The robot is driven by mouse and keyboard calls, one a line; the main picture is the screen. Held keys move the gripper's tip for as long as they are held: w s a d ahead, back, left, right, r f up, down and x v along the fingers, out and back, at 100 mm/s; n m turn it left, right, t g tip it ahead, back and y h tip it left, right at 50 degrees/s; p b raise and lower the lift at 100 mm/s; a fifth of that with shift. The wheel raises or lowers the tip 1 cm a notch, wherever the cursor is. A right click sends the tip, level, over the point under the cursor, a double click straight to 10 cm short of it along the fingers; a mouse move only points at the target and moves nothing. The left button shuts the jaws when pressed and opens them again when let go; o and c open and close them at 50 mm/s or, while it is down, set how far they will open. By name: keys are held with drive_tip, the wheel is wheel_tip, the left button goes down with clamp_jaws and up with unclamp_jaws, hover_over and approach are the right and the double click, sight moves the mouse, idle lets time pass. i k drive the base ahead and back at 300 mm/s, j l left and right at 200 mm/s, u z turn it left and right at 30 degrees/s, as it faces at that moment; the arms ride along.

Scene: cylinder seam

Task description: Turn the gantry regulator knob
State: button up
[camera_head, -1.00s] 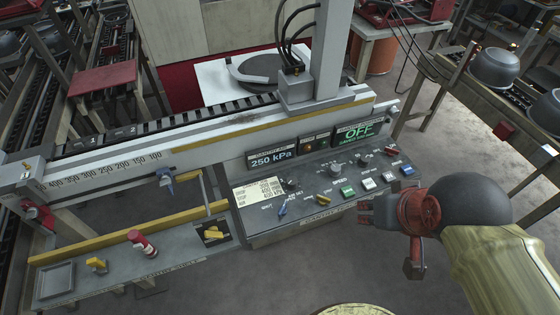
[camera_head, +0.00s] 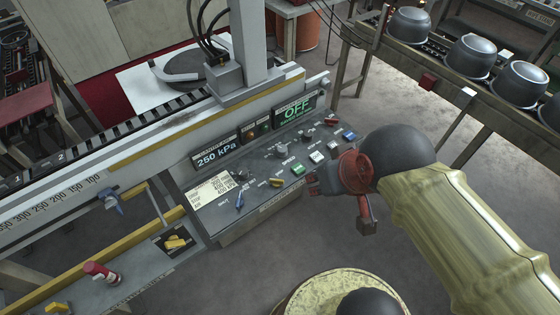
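The control panel (camera_head: 262,190) slopes toward me in the middle of the view. Its left display (camera_head: 217,151) reads 250 kPa, and the display on the right (camera_head: 297,108) reads OFF. A dark round knob (camera_head: 243,176) sits below the 250 kPa display, beside a white card (camera_head: 213,189); it looks like the regulator knob, but its label is too small to read. My gripper (camera_head: 311,181) is in front of the panel's right part, apart from that knob. Its fingers point left, and whether they are open is unclear.
A rail with a red-and-white knob (camera_head: 101,272) lies at left. Pots (camera_head: 474,57) stand on a conveyor at right.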

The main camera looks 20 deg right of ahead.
sight(243, 173)
drive_tip(key=i+l+u, duration=0.35)
drive_tip(key=l+u, duration=0.15)
drive_tip(key=l, duration=0.15)
drive_tip(key=i+l+u, duration=0.1)
drive_tip(key=l+u, duration=0.15)
drive_tip(key=l, duration=0.15)
